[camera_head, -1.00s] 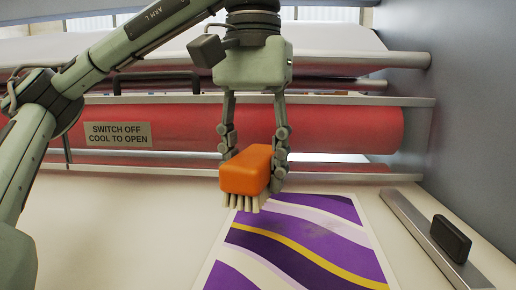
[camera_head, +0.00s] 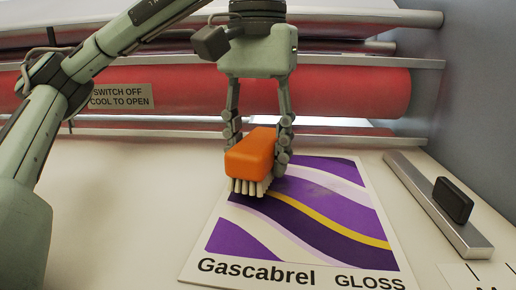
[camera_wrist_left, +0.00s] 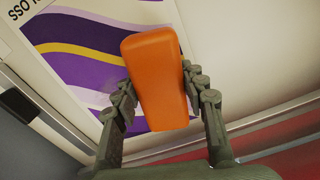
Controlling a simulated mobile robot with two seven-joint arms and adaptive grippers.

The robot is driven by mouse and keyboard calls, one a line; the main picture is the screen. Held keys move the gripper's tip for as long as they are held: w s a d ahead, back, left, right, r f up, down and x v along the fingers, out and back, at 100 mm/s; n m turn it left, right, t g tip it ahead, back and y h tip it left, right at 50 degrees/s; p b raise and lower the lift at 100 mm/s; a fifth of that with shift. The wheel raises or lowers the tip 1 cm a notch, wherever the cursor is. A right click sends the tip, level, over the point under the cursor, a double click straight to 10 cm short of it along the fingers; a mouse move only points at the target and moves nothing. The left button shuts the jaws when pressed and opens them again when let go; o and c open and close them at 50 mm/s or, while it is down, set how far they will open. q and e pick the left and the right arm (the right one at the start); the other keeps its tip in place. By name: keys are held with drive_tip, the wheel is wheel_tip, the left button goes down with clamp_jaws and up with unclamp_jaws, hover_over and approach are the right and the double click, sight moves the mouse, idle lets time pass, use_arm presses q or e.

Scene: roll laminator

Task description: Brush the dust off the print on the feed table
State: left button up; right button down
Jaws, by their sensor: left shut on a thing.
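The print (camera_head: 300,222) lies flat on the cream feed table (camera_head: 120,225), with purple, white and yellow waves and the words "Gascabrel GLOSS". A faint greyish smudge (camera_head: 330,182) shows on its upper purple part. My left gripper (camera_head: 258,150) is shut on an orange brush (camera_head: 250,153) with pale bristles (camera_head: 248,187) pointing down. The brush is over the print's upper left part; I cannot tell whether the bristles touch it. The left wrist view also shows the brush (camera_wrist_left: 158,75) between the fingers, hiding part of the print (camera_wrist_left: 75,45). My right gripper is not in view.
Red rollers (camera_head: 350,90) with metal bars run behind the table, with a "SWITCH OFF COOL TO OPEN" sign (camera_head: 121,96). A metal guide rail (camera_head: 436,205) with a black block (camera_head: 453,200) stands right of the print. The table left of the print is clear.

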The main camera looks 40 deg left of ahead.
sight(355, 189)
use_arm(q)
drive_tip(key=shift+f+b, duration=0.7)
drive_tip(key=shift+f, duration=0.3)
drive_tip(key=shift+d, duration=0.1)
drive_tip(key=shift+w+d+r+p, duration=0.1)
drive_tip(key=shift+w+d+p, duration=0.05)
drive_tip(key=shift+w+d, duration=0.4)
drive_tip(key=shift+w+d+r+p, duration=0.15)
drive_tip(key=shift+w+d, duration=0.15)
drive_tip(key=shift+d, duration=0.3)
drive_tip(key=shift+w+d+f, duration=0.15)
drive_tip(key=shift+w+d, duration=0.4)
drive_tip(key=shift+d, duration=0.3)
drive_tip(key=shift+w+d+f, duration=0.1)
drive_tip(key=shift+w+d, duration=0.45)
drive_tip(key=shift+d, duration=0.25)
drive_tip(key=shift+w+d+p, duration=0.45)
drive_tip(key=shift+w+d, duration=0.05)
drive_tip(key=shift+d, duration=0.25)
drive_tip(key=shift+w+d, duration=0.75)
drive_tip(key=shift+d, duration=0.3)
drive_tip(key=shift+w+d, duration=0.7)
drive_tip(key=shift+d, duration=0.3)
drive_tip(key=shift+a, duration=0.1)
